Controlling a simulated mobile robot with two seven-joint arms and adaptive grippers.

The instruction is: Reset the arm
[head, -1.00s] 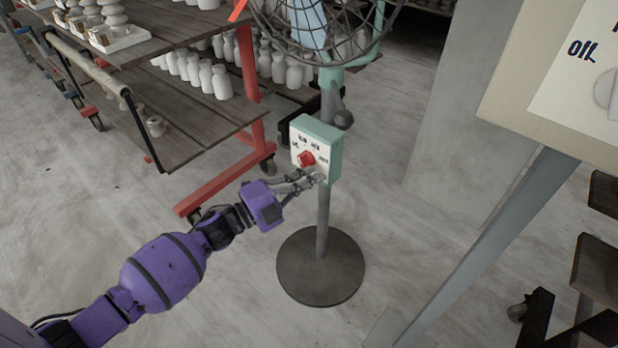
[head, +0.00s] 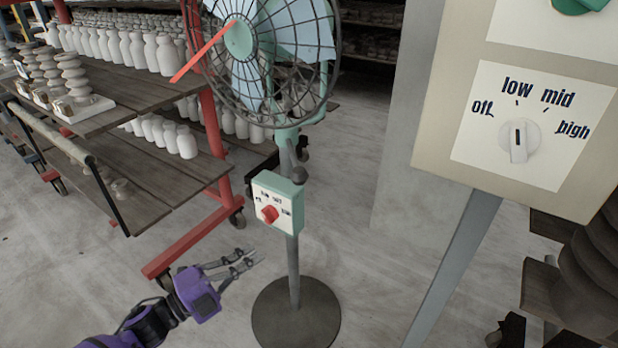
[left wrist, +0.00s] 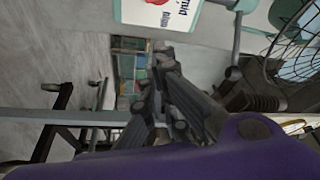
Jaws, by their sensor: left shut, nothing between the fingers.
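My left gripper (head: 243,265) is purple and black. In the head view it is below and left of the fan's control box, apart from it. Its fingers are shut with nothing between them. They also show in the left wrist view (left wrist: 160,75), dark and close together. The control box (head: 276,216) is pale green with a white face and a red knob (head: 270,214). It sits on the fan's stand (head: 294,265). The box's face (left wrist: 165,14) shows at the top of the left wrist view. My right gripper does not show.
A green fan (head: 262,50) with a wire cage stands above the box on a round base (head: 297,318). A wooden rack (head: 160,172) with red posts holds bottles at the left. A large panel with a white dial (head: 519,140) is at the right.

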